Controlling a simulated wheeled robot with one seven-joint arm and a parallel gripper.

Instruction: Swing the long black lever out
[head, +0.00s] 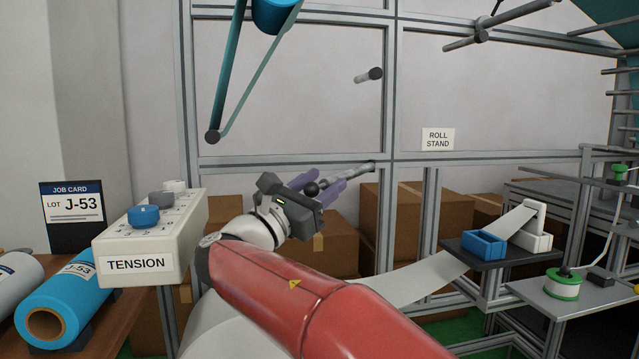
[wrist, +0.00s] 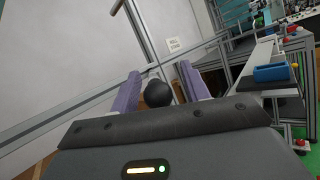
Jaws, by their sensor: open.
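My gripper (head: 320,184) is open, with its two purple fingers pointing away toward the metal frame. I cannot tell whether the knob touches a finger.
A grey rod (head: 352,173) sticks out from the frame just beyond my fingers. The white TENSION box (head: 150,245) with knobs stands at left. Cardboard boxes (head: 425,222) sit behind the frame. A white web (head: 405,287) runs right toward a blue tray (head: 484,244).

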